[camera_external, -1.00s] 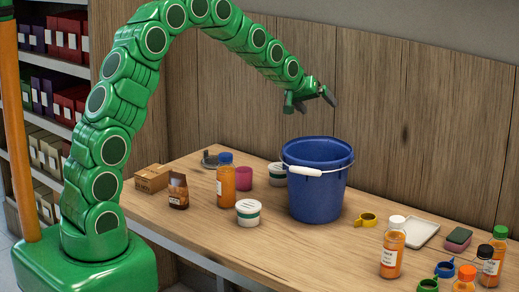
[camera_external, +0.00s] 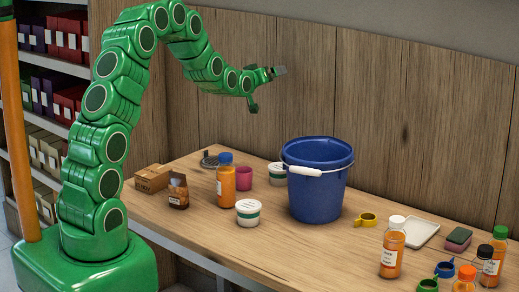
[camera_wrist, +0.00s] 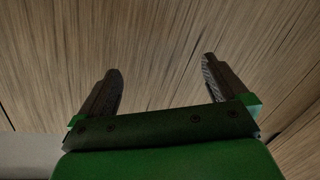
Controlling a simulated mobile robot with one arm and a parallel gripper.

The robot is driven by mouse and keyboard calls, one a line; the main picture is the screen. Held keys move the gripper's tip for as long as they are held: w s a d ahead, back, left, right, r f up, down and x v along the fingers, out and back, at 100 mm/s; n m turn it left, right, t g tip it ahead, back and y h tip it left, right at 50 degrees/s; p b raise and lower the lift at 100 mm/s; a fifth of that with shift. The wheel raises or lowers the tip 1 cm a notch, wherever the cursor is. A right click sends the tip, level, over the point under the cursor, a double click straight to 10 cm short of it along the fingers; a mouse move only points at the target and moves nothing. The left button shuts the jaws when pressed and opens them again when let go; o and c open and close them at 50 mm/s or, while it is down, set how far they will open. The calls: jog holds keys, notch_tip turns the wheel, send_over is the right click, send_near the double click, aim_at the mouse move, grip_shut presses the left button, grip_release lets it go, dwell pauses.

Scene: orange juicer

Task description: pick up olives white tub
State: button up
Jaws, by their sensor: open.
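Two white tubs with a green band stand on the wooden table. The nearer tub (camera_external: 248,213) is at the table's front, left of the blue bucket. The farther tub (camera_external: 277,173) is behind it, partly hidden by the bucket. I cannot read which one is labelled olives. My gripper (camera_external: 268,88) is open and empty, high above the table, over and behind the two tubs. In the wrist view my gripper (camera_wrist: 160,80) shows two dark fingers spread apart, with only wood panelling beyond them. No tub shows there.
The blue bucket (camera_external: 317,185) stands tall right of the tubs. More bottles (camera_external: 392,250) and a white tray (camera_external: 421,233) are to the right.

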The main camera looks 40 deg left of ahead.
jog(key=a, duration=0.1)
jog(key=m+g+y, duration=0.1)
jog(key=m+g, duration=0.3)
send_near(279, 166)
jog(key=x, duration=0.2)
jog(key=shift+w+d+f, duration=0.15)
jog(key=shift+w+f, duration=0.05)
jog(key=shift+f, duration=0.1)
jog(key=shift+x, duration=3.85)
jog(key=shift+r, duration=0.1)
jog(key=c, duration=1.1)
jog(key=shift+r, duration=0.1)
jog(key=shift+n+y, duration=0.3)
jog(key=shift+r, duration=4.95)
